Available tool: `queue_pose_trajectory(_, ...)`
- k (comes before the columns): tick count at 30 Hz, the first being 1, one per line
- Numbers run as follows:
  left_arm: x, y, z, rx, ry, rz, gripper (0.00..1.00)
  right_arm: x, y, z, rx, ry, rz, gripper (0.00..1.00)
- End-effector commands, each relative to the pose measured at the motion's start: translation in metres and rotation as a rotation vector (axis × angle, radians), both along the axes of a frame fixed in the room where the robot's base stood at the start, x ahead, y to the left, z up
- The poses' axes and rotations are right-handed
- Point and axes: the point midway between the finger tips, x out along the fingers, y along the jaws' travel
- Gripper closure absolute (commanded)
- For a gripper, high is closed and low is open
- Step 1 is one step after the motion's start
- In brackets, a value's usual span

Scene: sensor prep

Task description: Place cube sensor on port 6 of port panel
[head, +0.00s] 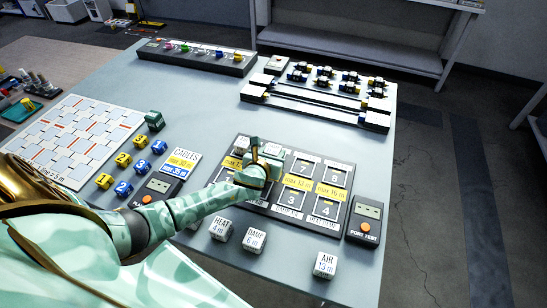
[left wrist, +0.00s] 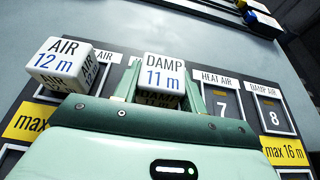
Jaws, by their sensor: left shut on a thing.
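My left gripper (head: 262,166) is over the back row of the dark port panel (head: 340,210). It is shut on a white cube sensor (left wrist: 164,75) marked "DAMP 11 m", seen between the fingers in the left wrist view. This cube is in the port 6 place, left of empty ports 7 (left wrist: 226,103) and 8 (left wrist: 272,115). I cannot tell whether it touches the panel. A white cube marked "AIR 12 m" (left wrist: 63,66) stands to its left, at the back-row left end. My gripper hides the port under the held cube. My right gripper is not in view.
Cubes "HEAT 4 m" (head: 220,230), "DAMP 6 m" (head: 253,240) and "AIR 13 m" (head: 325,265) stand along the table's front. A port tester (head: 364,221) is right of the panel. The table between panel and back racks is clear.

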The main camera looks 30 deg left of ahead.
Motion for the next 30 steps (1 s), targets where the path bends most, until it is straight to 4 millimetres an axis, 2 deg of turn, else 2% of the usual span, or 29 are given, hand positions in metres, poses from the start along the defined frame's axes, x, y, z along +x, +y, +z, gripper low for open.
queue_pose_trajectory(1, 0.0, 0.0, -0.007, -0.001, 0.001, 0.0, 0.82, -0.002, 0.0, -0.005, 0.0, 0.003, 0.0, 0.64)
queue_pose_trajectory(6, 0.0, 0.0, -0.003, 0.0, -0.002, 0.0, 0.82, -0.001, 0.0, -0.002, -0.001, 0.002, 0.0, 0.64)
queue_pose_trajectory(11, 0.0, 0.0, -0.007, 0.0, -0.001, 0.0, 0.82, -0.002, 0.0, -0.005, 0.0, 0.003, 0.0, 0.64)
queue_pose_trajectory(12, 0.0, 0.0, -0.006, 0.0, -0.001, 0.0, 0.5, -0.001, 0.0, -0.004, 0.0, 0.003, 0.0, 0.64)
queue_pose_trajectory(14, 0.0, 0.0, -0.006, 0.0, -0.001, 0.0, 0.37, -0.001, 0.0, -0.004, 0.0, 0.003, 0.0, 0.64)
queue_pose_trajectory(24, -0.001, 0.0, -0.001, 0.0, -0.002, 0.0, 0.37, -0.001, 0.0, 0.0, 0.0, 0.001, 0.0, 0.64)
queue_pose_trajectory(26, -0.008, -0.002, 0.002, 0.001, -0.001, 0.0, 0.37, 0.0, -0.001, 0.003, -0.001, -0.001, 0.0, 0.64)
queue_pose_trajectory(30, -0.034, -0.008, 0.016, 0.002, -0.002, -0.002, 0.37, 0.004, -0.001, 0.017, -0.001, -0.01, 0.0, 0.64)
